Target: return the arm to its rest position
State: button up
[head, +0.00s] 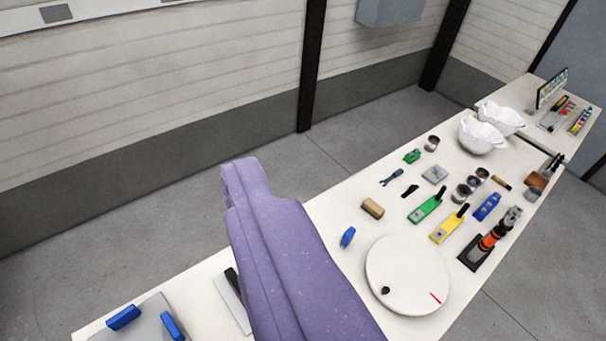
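A large purple body rises from the bottom middle of the head view and ends in a stepped tip. It looks like the end of my own arm with my gripper (243,180). I cannot make out two separate fingers or a gap between them. No held object shows at the tip. It hangs over the near part of the long white workbench (330,222) and hides part of its surface.
A round white disc (405,270) lies right of the purple body. Several tools, including a green block (425,208) and a yellow one (450,228), lie beyond it. White shells (480,135) stand farther back. A blue-handled grey plate (140,320) is lower left. Floor (150,215) behind is clear.

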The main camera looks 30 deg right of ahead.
notch_tip(320, 180, down, 15)
jog(key=b, duration=1.4)
jog(key=shift+b, duration=0.4)
